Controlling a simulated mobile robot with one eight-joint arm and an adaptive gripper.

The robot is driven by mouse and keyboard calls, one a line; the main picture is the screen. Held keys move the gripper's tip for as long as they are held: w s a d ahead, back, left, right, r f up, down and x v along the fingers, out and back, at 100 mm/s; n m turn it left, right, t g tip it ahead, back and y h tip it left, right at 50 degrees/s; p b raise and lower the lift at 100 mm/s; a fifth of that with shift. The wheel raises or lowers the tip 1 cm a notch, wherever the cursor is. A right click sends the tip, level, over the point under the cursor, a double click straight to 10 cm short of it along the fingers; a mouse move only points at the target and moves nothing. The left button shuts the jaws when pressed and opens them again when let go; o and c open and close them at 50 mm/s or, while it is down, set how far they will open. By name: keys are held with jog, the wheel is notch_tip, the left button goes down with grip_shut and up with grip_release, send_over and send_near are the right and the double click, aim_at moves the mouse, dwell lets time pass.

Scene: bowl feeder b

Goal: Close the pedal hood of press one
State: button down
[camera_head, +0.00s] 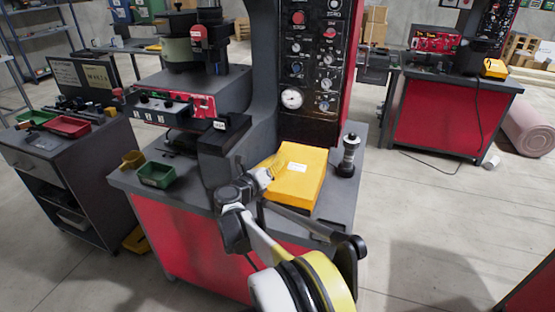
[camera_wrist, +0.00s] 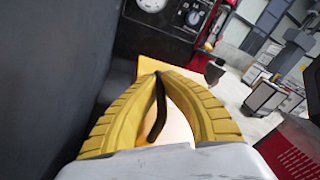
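The yellow pedal hood (camera_head: 300,182) of the press sits on the grey press table, with a white label on its broad face. I cannot tell whether it is fully down. In the wrist view, the yellow surface (camera_wrist: 122,82) shows beyond my fingers. My gripper (camera_head: 278,163) is at the hood's left side, close to it; contact is unclear. In the wrist view, the two yellow ribbed fingers of my gripper (camera_wrist: 158,73) curve together and meet at the tips, with a dark strip between them. Nothing held is visible.
The press column with gauge and knobs (camera_head: 290,98) stands behind the hood. A dark cylindrical piece (camera_head: 348,155) stands to its right. A green bin (camera_head: 156,175) is at the table's left. A grey side cabinet (camera_head: 75,175) stands further left. The floor to the right is open.

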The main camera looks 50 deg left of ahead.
jog(key=shift+w+d+f, duration=0.1)
jog(key=shift+d+f, duration=0.05)
jog(key=shift+f, duration=0.05)
jog(key=c, duration=1.8)
grip_release()
jog(key=shift+w+f, duration=0.1)
jog(key=shift+w, duration=0.1)
jog(key=shift+s, duration=0.35)
jog(key=v, duration=1.1)
jog(key=shift+s, duration=0.3)
jog(key=shift+w, duration=0.1)
